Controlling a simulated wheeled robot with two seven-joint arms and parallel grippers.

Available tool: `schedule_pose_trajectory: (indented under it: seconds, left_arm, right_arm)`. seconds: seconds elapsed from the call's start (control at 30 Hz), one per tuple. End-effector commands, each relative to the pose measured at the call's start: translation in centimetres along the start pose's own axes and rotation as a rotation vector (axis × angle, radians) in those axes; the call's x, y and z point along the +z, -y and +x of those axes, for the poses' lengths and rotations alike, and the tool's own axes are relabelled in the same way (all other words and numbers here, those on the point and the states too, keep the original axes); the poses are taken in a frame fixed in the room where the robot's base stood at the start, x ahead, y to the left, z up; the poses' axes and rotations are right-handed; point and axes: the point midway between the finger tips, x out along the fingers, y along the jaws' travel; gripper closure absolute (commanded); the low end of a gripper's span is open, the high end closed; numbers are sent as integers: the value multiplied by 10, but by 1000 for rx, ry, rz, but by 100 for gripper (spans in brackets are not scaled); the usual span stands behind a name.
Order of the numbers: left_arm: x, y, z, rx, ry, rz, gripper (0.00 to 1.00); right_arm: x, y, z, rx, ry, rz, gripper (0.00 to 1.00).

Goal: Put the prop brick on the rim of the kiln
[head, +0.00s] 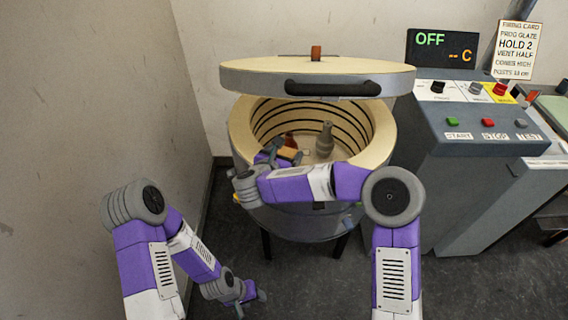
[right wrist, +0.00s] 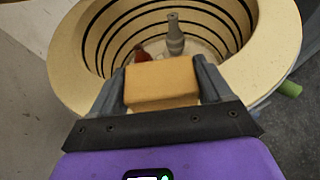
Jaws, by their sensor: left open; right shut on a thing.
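The prop brick (head: 289,154) is a tan block. My right gripper (head: 277,152) is shut on it at the front left of the kiln's mouth. In the right wrist view the brick (right wrist: 161,82) sits between the two fingers of the right gripper (right wrist: 160,85), in front of the near side of the kiln. I cannot tell whether the brick touches the rim. The kiln's broad cream rim (head: 241,127) also shows in the right wrist view (right wrist: 68,50); my right arm hides its near part in the head view. My left gripper (head: 254,302) is open and empty, low over the floor.
The kiln lid (head: 315,78) is raised above the opening, with a black handle on its front. Inside stand a grey-green bottle (head: 325,139) and a reddish-brown piece (right wrist: 143,55). A control console (head: 470,115) stands close on the right, and a wall on the left.

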Motion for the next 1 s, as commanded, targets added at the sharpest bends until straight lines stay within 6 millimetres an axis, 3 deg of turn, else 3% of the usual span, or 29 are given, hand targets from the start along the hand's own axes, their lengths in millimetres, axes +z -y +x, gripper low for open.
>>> schedule_pose_trajectory:
  seconds: [0.1,0.2,0.57,0.6,0.7,1.0]
  left_arm:
    - [-1,3,9,0,0,0,48]
    - [-1,4,11,0,0,0,48]
    - [-1,5,14,0,-1,0,48]
    - [-1,5,13,0,0,0,48]
    - [-1,5,13,0,0,0,48]
    - [-1,4,11,0,-1,0,48]
  right_arm:
    - [-23,0,10,-1,-2,-2,53]
    - [-32,0,13,0,-1,-1,53]
    - [-34,0,14,0,1,1,53]
    - [-34,0,14,0,0,0,17]
    - [-33,0,14,0,-1,0,2]
    - [-31,0,13,0,-1,0,0]
